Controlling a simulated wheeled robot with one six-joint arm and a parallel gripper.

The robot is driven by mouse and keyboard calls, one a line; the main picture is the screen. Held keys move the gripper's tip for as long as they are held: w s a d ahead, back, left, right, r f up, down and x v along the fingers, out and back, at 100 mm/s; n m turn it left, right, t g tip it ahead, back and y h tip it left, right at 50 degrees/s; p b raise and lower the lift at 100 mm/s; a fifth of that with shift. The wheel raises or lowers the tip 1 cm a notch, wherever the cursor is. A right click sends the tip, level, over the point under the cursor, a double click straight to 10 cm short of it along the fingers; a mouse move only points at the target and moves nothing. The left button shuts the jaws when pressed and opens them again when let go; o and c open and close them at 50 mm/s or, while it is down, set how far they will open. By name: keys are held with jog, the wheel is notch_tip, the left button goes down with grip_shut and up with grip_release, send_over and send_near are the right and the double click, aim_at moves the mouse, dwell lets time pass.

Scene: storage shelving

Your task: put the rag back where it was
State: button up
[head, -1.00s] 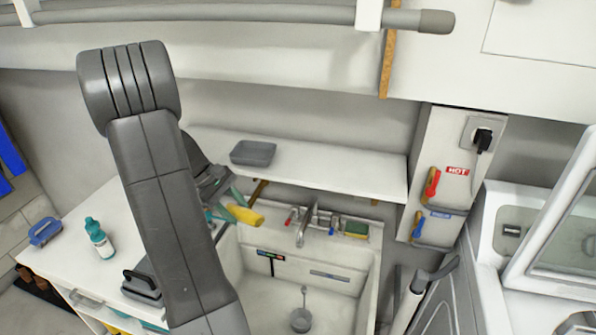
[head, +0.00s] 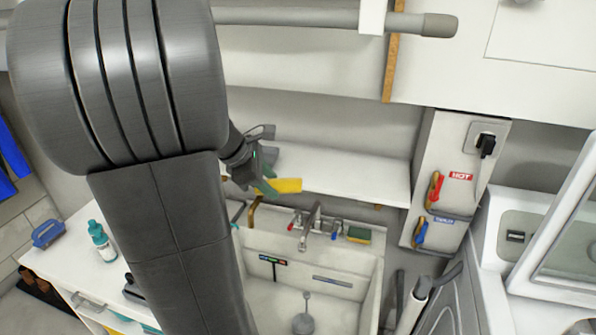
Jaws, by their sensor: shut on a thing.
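A yellow rag (head: 287,185) shows in the head view, held at its left end by my gripper (head: 268,184). The gripper is shut on it, in front of the white shelf (head: 345,180) above the sink. The rag sticks out to the right, roughly level, and overlaps the shelf's front edge in the picture. I cannot tell whether it touches the shelf. My arm hides the left part of the shelf and counter.
The sink (head: 335,267) with its tap (head: 313,222) lies below. A sponge (head: 359,234) sits on its back rim. The shelf's right part is clear.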

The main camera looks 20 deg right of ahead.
jog(key=w+d+f+p, duration=0.1)
jog(key=w+d, duration=0.2)
jog(key=w, duration=0.2)
jog(key=w+d+f, duration=0.1)
jog(key=w+d, duration=0.3)
jog(key=w, duration=0.1)
jog(key=w+d+f+p, duration=0.1)
jog(key=w+d, duration=0.3)
jog(key=w, duration=0.1)
jog(key=shift+d+p, duration=0.1)
jog(key=shift+p, duration=0.2)
notch_tip(320, 180, down, 4)
jog(key=b, duration=0.3)
jog(key=shift+s+r+b, duration=0.1)
jog(key=shift+r+b, duration=0.1)
jog(key=shift+b, duration=0.1)
jog(key=shift+f+b, duration=0.3)
jog(key=shift+f, duration=0.05)
jog(key=shift+w+d, duration=0.1)
jog(key=shift+w, duration=0.1)
jog(key=shift+f, duration=0.1)
jog(key=o, duration=1.3)
